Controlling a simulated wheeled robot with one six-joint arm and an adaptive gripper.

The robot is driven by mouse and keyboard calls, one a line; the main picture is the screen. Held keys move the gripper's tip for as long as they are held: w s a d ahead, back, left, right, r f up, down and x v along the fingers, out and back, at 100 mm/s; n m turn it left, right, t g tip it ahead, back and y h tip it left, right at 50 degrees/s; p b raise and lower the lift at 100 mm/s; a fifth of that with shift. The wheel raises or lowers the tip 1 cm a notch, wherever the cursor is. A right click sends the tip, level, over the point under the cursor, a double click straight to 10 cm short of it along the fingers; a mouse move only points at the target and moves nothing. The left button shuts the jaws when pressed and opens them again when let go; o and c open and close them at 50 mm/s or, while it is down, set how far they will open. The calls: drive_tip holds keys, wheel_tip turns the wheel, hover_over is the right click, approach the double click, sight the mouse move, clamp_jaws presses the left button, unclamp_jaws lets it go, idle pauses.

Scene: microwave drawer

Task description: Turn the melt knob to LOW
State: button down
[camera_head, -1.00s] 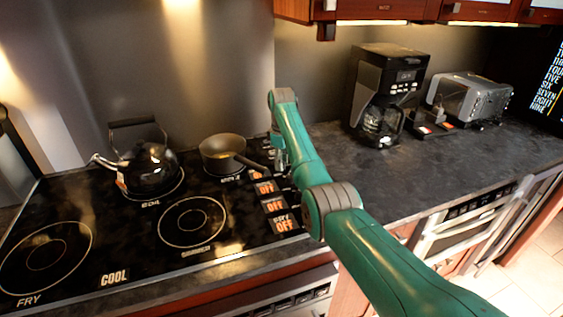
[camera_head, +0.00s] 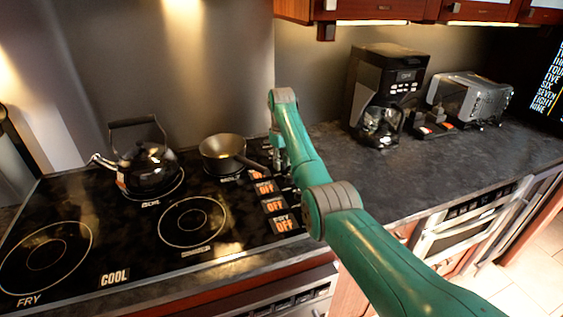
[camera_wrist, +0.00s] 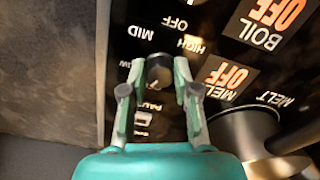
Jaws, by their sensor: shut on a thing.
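The melt knob (camera_wrist: 159,74) is a small dark round knob on the black stove panel. In the wrist view my gripper (camera_wrist: 160,70) is shut on it, one finger on each side. Printed words OFF, MID, HIGH and a partly covered LOW lie around and above the knob. The melt display (camera_wrist: 228,77) beside it reads OFF in orange. I cannot tell which way the knob points. In the head view my gripper (camera_head: 277,158) reaches down at the panel's back right, and the knob is hidden there.
A saucepan (camera_head: 222,147) stands close left of my gripper, its handle toward the panel; it also shows in the wrist view (camera_wrist: 243,128). A kettle (camera_head: 150,168) is farther left. A coffee maker (camera_head: 383,95) and toaster (camera_head: 470,98) stand right. The counter (camera_head: 390,180) between is clear.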

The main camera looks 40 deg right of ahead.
sight(282, 162)
drive_tip(key=m, duration=0.4)
drive_tip(key=shift+m, duration=2.2)
drive_tip(key=c, duration=0.9)
unclamp_jaws()
drive_tip(key=shift+o, duration=0.2)
drive_tip(key=shift+r, duration=3.75)
